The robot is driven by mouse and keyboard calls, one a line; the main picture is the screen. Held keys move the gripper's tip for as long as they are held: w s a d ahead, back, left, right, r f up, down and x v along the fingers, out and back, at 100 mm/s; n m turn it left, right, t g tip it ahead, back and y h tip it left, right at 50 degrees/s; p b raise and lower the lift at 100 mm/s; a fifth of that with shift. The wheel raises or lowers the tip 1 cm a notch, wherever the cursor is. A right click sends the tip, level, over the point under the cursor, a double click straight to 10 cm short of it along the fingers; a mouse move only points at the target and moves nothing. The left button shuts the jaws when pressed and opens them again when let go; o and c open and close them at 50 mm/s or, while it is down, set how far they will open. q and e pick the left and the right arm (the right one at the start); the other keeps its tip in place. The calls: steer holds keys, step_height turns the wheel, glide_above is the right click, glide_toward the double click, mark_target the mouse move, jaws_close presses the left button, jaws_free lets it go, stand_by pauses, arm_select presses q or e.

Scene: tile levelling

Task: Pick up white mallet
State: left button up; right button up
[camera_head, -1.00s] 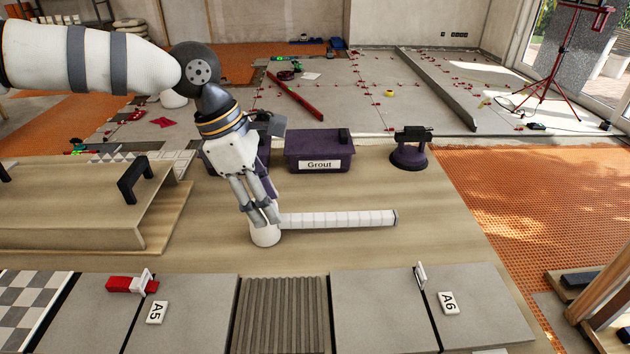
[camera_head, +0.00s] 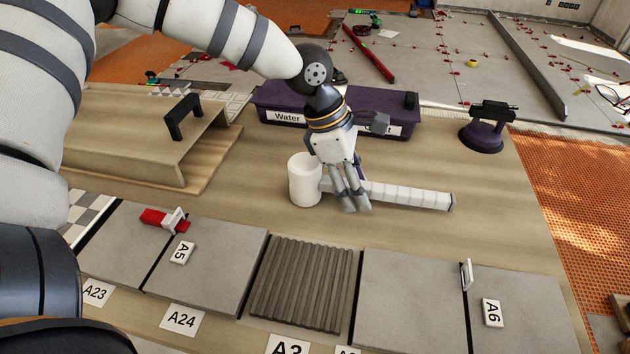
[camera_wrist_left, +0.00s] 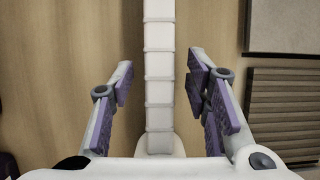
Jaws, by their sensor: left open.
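The white mallet (camera_head: 405,194) lies on the wooden bench, its ribbed handle pointing right and its round white head (camera_head: 304,180) at the left end. My left gripper (camera_head: 354,205) is over the handle close to the head, fingers pointing down. In the left wrist view the handle (camera_wrist_left: 159,75) runs between the two open fingers of the left gripper (camera_wrist_left: 165,110), with a gap on each side. The near end of the mallet is partly hidden by the gripper body there. My right gripper is not in view.
Purple boxes (camera_head: 285,99), one labelled Water, stand behind the mallet. A purple suction lifter (camera_head: 487,127) is at the back right. A wooden platform (camera_head: 130,125) with a black handle is at the left. Grey tiles (camera_head: 410,300) and a ribbed pad (camera_head: 303,283) lie in front.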

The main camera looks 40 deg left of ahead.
arm_select(q)
steer(key=shift+r, duration=0.15)
jaws_close()
